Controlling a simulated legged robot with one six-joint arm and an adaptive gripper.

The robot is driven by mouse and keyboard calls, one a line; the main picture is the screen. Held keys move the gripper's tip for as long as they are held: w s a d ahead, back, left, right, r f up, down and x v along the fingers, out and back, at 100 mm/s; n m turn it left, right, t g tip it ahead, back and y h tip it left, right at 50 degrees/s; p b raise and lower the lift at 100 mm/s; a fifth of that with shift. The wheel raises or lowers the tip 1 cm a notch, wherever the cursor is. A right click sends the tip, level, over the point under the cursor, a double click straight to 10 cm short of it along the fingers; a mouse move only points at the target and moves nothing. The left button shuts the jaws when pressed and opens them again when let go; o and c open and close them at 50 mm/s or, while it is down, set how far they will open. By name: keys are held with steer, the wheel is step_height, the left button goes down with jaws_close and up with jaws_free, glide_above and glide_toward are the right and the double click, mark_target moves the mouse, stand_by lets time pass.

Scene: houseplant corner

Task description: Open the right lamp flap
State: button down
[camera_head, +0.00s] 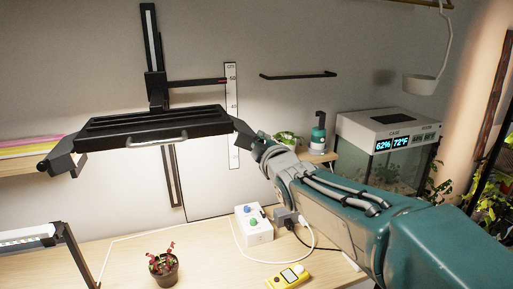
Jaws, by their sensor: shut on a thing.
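A black lamp (150,124) hangs over the desk on a vertical wall rail, with a pale curved handle (157,137) along its front. Its left flap (62,163) slants down and outward and ends in a dark round knob (44,166). The right lamp flap (243,129) shows as a small dark panel at the lamp's right end. My gripper (257,143) is at the outer edge of this flap, shut on it. The fingertips are small and dark here, and my gripper and arm hide part of the flap's outer end.
Below stand a potted red plant (163,268), a white box with knobs (253,224) and a yellow meter (289,277). A glass tank (385,155) and a teal bottle (318,137) are behind my arm. A smaller lamp (28,237) is at lower left.

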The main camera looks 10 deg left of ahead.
steer(key=shift+w+d+r+n, duration=0.1)
steer(key=shift+r+n, duration=0.2)
steer(key=shift+n, duration=0.35)
steer(key=shift+d+r+n, duration=0.1)
steer(key=shift+r+n, duration=0.2)
steer(key=shift+n, duration=0.35)
steer(key=c, duration=0.5)
jaws_free()
steer(key=shift+a, duration=0.2)
steer(key=v, duration=1.2)
steer(key=shift+f, duration=0.1)
